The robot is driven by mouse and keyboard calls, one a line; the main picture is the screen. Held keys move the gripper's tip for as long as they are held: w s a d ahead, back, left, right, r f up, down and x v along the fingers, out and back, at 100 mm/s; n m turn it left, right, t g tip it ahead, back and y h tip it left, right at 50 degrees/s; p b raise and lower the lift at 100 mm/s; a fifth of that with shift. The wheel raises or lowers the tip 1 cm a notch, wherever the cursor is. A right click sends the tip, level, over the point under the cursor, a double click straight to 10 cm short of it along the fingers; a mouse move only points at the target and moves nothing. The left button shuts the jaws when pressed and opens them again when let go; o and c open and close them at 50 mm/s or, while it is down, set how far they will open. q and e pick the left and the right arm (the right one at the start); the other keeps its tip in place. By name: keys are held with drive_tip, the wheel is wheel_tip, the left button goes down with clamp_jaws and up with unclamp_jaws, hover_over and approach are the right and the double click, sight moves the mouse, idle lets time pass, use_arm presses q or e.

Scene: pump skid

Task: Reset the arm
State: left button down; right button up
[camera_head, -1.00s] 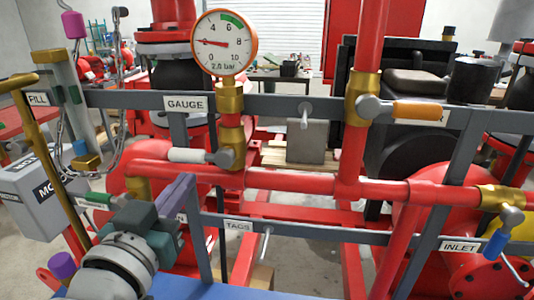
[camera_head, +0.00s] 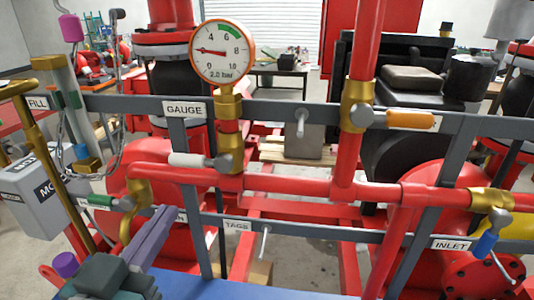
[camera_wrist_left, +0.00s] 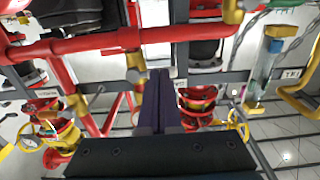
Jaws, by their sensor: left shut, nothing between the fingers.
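My left gripper (camera_head: 164,228) is at the lower left of the head view, in front of the pipe frame and near the green-handled valve (camera_head: 100,201). Its purple-grey fingers are shut with nothing between them. In the left wrist view the shut fingers (camera_wrist_left: 160,85) point away from me towards the grey rail and red pipe. They look apart from any handle, though depth is hard to judge. My right gripper is not in view.
The pipe frame carries a gauge (camera_head: 222,52), a white-handled valve (camera_head: 190,160), an orange-handled valve (camera_head: 408,120) and a blue-handled valve (camera_head: 486,243). A grey box (camera_head: 38,186) stands at the left. A blue surface (camera_head: 250,290) lies along the bottom.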

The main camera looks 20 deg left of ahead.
use_arm(q)
drive_tip(key=s+d+f+m+g+h, duration=0.2)
drive_tip(key=d+f+m+g+h, duration=0.15)
drive_tip(key=g, duration=0.25)
drive_tip(key=s+d+r+m+g, duration=0.1)
drive_tip(key=s+d+g, duration=0.2)
drive_tip(key=s+g, duration=0.75)
wheel_tip(320, 180, up, 22)
drive_tip(key=s+t+p, duration=0.2)
drive_tip(key=s+p, duration=0.1)
drive_tip(key=p, duration=1.8)
drive_tip(key=shift+a+h, duration=0.25)
drive_tip(key=shift+h, duration=0.1)
drive_tip(key=shift+f+t, duration=0.15)
drive_tip(key=shift+t, duration=0.1)
